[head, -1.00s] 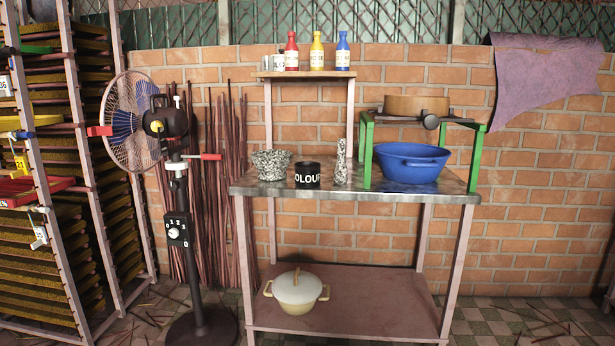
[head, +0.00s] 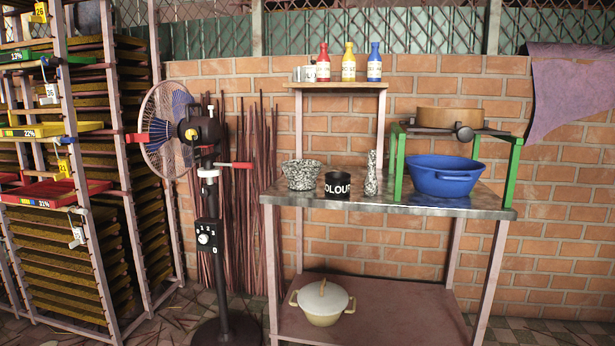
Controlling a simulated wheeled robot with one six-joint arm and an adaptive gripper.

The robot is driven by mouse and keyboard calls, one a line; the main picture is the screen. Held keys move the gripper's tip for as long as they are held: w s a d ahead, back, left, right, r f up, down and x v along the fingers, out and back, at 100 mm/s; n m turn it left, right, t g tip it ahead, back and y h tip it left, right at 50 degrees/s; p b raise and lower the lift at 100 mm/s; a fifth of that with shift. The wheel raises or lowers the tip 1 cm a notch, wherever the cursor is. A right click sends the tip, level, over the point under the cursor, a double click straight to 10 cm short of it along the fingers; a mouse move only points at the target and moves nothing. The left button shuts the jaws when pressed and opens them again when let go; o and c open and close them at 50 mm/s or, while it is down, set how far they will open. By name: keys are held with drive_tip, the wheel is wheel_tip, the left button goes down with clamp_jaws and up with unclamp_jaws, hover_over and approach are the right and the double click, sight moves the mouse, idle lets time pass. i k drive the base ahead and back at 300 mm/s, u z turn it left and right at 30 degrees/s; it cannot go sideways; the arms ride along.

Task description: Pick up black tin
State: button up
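The black tin (head: 337,186) stands upright on the metal top of the table (head: 427,204). It has white lettering that reads "OLOUR" in part. A speckled black-and-white bowl (head: 302,174) is close on its left. A speckled bottle-shaped vase (head: 371,175) is close on its right. My gripper is not in view.
A blue basin (head: 443,178) sits under a green stand (head: 512,172) on the table's right. A small shelf (head: 338,86) with bottles rises behind the tin. A fan (head: 207,210) stands left of the table. A lidded pot (head: 322,302) sits on the lower shelf.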

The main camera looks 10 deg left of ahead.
sight(337, 184)
drive_tip(key=z, duration=0.35)
drive_tip(key=k, duration=0.35)
drive_tip(key=u, duration=1.8)
drive_tip(key=i, duration=1.3)
drive_tip(key=z, duration=0.4)
